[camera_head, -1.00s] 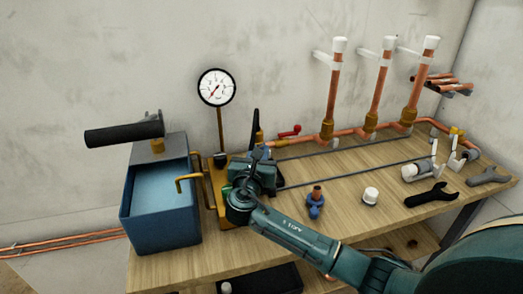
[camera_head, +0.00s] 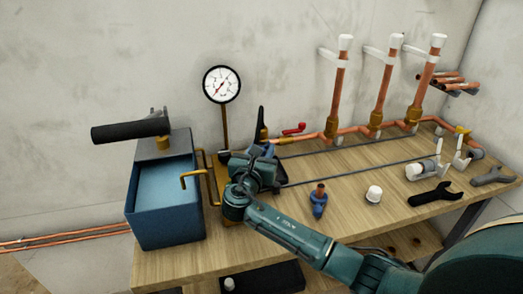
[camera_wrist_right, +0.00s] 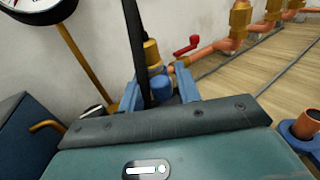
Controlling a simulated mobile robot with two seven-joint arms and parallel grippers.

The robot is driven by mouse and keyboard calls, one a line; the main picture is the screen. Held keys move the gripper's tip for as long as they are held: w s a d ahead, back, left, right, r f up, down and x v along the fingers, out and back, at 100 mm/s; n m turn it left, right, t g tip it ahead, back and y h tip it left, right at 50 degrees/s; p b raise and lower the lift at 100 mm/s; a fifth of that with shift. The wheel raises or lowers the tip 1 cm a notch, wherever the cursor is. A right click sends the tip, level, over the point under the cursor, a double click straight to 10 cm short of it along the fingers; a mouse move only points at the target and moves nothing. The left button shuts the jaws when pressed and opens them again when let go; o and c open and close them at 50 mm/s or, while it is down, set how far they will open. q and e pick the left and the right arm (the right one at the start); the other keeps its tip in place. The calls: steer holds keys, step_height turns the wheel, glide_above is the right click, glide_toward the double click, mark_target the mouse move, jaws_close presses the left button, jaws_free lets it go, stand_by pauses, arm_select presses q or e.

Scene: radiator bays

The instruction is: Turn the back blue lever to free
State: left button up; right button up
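A brass fitting (camera_wrist_right: 152,53) is just behind. My gripper hides the lower fittings. My left gripper is not in view.
A blue tank (camera_head: 165,205) with a black handle (camera_head: 130,131) stands left, beside a gauge (camera_head: 222,84). A red lever (camera_head: 294,129) and copper risers (camera_head: 338,95) are behind.

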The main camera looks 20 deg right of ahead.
steer(key=shift+o, duration=0.7)
steer(key=v, duration=1.3)
steer(key=shift+a, duration=0.1)
steer(key=shift+c, duration=0.3)
